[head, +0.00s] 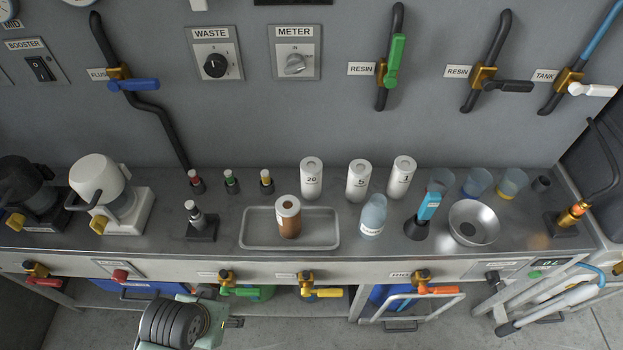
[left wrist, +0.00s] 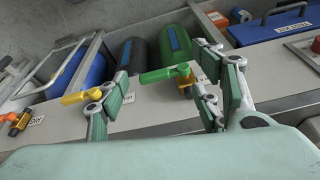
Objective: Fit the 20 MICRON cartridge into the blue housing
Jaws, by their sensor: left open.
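The white 20 MICRON cartridge (head: 311,180) stands upright at the back of the bench, its "20" facing me. Similar white cartridges marked 5 (head: 358,182) and 1 (head: 402,178) stand to its right. A pale blue translucent vessel (head: 373,216) stands in front of them. My left gripper (head: 236,322) is below the bench's front edge, far from the cartridge. In the left wrist view its fingers (left wrist: 160,65) are apart and empty. My right gripper is not in view.
A brown cartridge (head: 289,222) stands in a grey tray (head: 258,240). Valve handles, including green (head: 240,292) and yellow (head: 322,293), stick out from the front edge near my left gripper.

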